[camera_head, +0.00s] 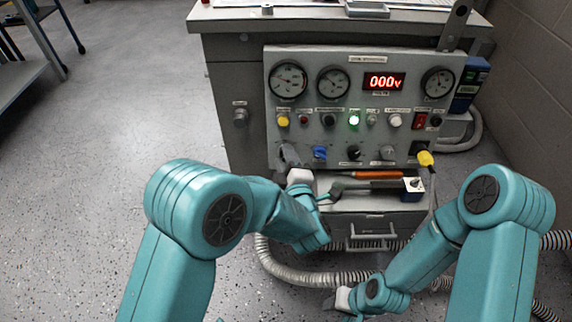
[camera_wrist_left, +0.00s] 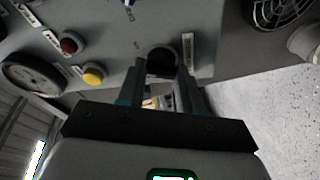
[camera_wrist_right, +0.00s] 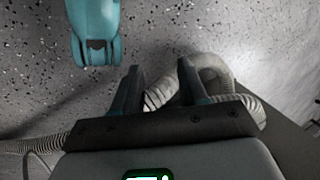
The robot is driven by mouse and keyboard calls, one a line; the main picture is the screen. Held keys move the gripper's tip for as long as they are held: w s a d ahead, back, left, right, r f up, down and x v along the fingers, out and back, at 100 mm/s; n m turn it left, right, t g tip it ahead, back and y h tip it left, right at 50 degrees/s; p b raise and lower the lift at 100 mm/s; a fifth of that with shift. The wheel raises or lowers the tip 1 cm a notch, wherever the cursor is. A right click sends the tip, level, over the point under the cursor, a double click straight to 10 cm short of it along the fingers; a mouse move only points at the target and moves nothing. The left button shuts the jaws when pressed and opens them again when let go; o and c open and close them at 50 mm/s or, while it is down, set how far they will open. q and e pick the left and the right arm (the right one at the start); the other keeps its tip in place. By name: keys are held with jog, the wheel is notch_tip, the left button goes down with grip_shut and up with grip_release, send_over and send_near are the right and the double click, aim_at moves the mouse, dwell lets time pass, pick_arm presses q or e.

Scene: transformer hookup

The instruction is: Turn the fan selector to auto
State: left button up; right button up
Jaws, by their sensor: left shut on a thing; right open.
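The grey control panel (camera_head: 335,135) faces me in the head view, with a row of knobs along its bottom. My left gripper (camera_head: 289,157) is at the leftmost place of that row and covers what sits there. In the left wrist view, its two fingers are around a dark round knob (camera_wrist_left: 161,62) and shut on it. The lettering by the knob is too small to read, so I cannot confirm it is the fan selector. My right gripper (camera_head: 341,300) is low by the floor, open and empty; it also shows in the right wrist view (camera_wrist_right: 158,67).
An orange-handled tool (camera_head: 378,174) lies on the ledge below. Ribbed hose (camera_head: 300,277) runs along the floor near my right gripper.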

pick_arm(q)
jog(key=shift+n+g+b, duration=0.5)
jog(key=shift+n+b, duration=1.1)
jog(key=shift+n, duration=0.7)
pick_arm(e)
jog(key=shift+t, duration=0.5)
jog(key=shift+w+d+f, duration=0.15)
jog(key=shift+w+f, duration=0.6)
jog(key=shift+f, duration=0.25)
jog(key=shift+w+d+f, duration=0.15)
jog(key=shift+w+f, duration=0.55)
jog(key=shift+f, duration=0.25)
pick_arm(q)
jog(key=shift+a, duration=0.1)
jog(key=o, duration=1)
jog(key=shift+o, duration=0.2)
